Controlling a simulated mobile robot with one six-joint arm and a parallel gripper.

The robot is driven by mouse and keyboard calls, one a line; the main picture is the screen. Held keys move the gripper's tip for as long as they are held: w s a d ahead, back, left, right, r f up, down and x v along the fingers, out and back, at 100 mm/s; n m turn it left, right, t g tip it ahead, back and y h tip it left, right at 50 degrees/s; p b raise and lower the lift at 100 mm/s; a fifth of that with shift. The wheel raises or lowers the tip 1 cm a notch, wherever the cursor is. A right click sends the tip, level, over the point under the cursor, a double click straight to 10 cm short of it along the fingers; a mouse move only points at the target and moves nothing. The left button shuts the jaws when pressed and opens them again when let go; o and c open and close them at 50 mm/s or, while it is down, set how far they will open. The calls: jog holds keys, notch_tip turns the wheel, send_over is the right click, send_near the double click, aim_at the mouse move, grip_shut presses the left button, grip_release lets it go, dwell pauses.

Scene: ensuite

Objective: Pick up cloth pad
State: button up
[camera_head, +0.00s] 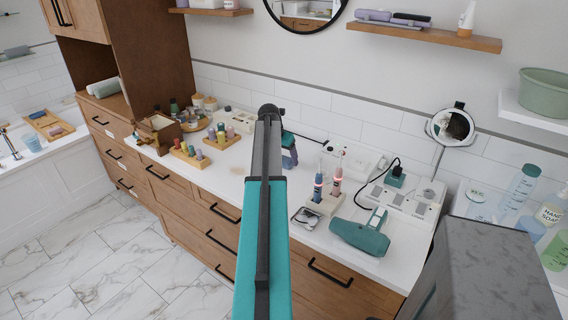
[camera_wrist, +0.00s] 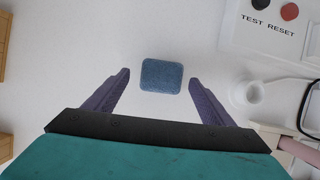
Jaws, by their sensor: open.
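The cloth pad (camera_wrist: 162,76) is a small blue, rounded rectangle lying flat on the white counter in the wrist view. My gripper (camera_wrist: 162,86) is above it, with its two purple fingers spread apart. The pad shows between and slightly beyond the fingertips, and nothing is held. I cannot tell the exact height of the fingers above the counter. In the head view, my teal arm hides the pad, and part of my gripper (camera_head: 289,150) shows beside the arm's far end.
A white panel marked TEST RESET (camera_wrist: 270,25) and a white round fitting (camera_wrist: 245,95) lie to the right. Bottles in racks (camera_head: 188,153) stand left.

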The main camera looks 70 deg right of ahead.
jog(key=shift+x, duration=0.95)
jog(key=shift+c, duration=0.6)
jog(key=c, duration=1)
